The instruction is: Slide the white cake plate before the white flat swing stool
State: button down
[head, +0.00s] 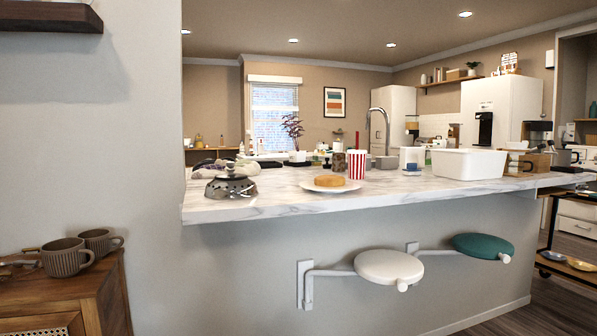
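The white cake plate (312,187) lies flat on the marble counter, near its front edge, with a round golden-brown cake (329,181) on it. The white flat swing stool (388,266) juts from the counter's front wall on a bent white arm, below the counter top. The plate is to the left of the stool's seat in the picture. My gripper does not show in the head view.
A metal basket-like object (231,186) stands left of the plate. A red-striped cup (356,165) and a white tub (468,164) stand behind and right. A green swing stool (483,246) is further right. The counter's front strip (420,193) right of the plate is clear.

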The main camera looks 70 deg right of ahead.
aim_at(323, 184)
jog(key=i, duration=1.15)
jog(key=z, duration=1.9)
